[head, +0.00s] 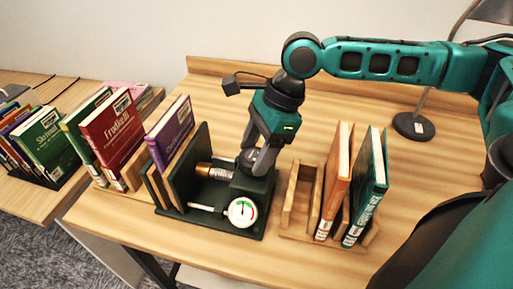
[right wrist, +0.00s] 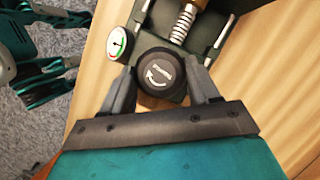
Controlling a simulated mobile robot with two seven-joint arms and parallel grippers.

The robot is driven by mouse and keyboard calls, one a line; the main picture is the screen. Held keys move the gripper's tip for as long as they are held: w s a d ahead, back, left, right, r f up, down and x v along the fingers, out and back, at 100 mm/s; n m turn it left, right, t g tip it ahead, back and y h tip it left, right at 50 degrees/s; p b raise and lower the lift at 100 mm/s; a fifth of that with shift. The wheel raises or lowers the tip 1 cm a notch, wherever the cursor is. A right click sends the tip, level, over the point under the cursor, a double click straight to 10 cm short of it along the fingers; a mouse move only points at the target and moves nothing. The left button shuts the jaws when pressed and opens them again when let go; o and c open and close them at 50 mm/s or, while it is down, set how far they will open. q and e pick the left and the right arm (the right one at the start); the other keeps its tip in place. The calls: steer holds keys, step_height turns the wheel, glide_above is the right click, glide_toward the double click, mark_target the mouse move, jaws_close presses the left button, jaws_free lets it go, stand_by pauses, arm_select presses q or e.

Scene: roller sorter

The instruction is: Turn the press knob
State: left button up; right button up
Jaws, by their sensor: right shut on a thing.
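The press (head: 226,218) is a dark green frame on the wooden table, with upright plates at its left side and a brass screw (head: 213,171) running across. A round gauge (head: 242,212) sits at its front; it also shows in the right wrist view (right wrist: 117,43). The black press knob (right wrist: 158,75), with a white curved arrow on its face, lies between the fingers of my right gripper (right wrist: 160,92). That gripper (head: 255,165) comes down over the press from above in the head view and is shut on the knob. My left gripper is not in view.
A wooden rack (head: 290,225) holding an orange book (head: 334,185) and a teal book (head: 367,190) stands right of the press. Purple (head: 170,133), red (head: 113,130) and green books (head: 46,143) stand to the left. A lamp base (head: 413,126) is at the back right.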

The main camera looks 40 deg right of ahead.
steer(key=shift+c, duration=0.7)
steer(key=shift+n, duration=0.3)
